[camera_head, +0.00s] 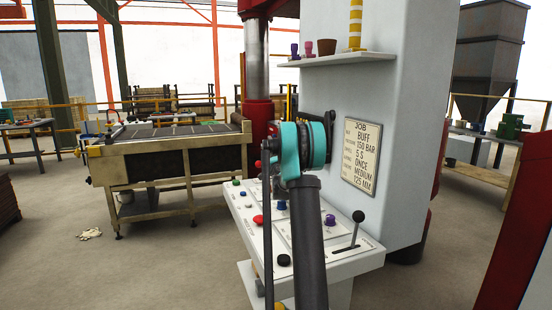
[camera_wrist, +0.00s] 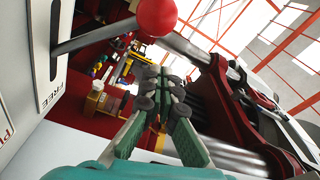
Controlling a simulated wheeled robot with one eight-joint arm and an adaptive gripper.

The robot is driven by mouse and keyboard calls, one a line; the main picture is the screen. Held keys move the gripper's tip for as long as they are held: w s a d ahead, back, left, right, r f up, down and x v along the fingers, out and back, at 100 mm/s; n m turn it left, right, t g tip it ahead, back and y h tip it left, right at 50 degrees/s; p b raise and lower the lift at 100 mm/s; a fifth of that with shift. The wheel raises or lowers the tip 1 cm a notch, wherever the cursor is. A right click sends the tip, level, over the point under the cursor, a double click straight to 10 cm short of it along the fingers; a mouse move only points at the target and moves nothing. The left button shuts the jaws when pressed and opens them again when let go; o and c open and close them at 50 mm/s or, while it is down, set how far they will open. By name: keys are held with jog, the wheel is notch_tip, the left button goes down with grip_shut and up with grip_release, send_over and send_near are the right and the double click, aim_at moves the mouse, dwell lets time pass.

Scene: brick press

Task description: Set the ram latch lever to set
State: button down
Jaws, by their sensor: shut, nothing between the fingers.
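In the wrist view a lever with a red ball knob (camera_wrist: 156,15) and a grey rod (camera_wrist: 95,38) comes out of a dark slot in a pale plate (camera_wrist: 38,55). The word FREE is printed beside the slot, near the rod. Any "set" label is out of view. My gripper (camera_wrist: 165,82) is shut and empty, its green fingers with grey pads together. In this picture the fingertips lie below the red ball, with a visible gap. In the head view my arm hides the gripper and most of the area around it.
The control panel (camera_head: 245,207) carries several coloured buttons and a black-knobbed lever (camera_head: 358,217). A job card (camera_head: 362,157) hangs on the white press column (camera_head: 365,60). A shelf (camera_head: 335,59) above holds small items. A conveyor table (camera_head: 150,160) stands left, with open floor in front.

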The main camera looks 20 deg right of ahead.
jog(key=shift+s+a+f, duration=0.1)
jog(key=shift+a+f, duration=0.35)
jog(key=shift+a, duration=0.45)
jog(key=shift+a+f, duration=0.45)
jog(key=shift+a, duration=0.4)
jog(key=shift+a, duration=0.2)
jog(key=s, duration=1)
jog(key=shift+s+a+f, duration=0.25)
jog(key=shift+s+a, duration=0.05)
jog(key=shift+s, duration=0.7)
jog(key=shift+d, duration=0.1)
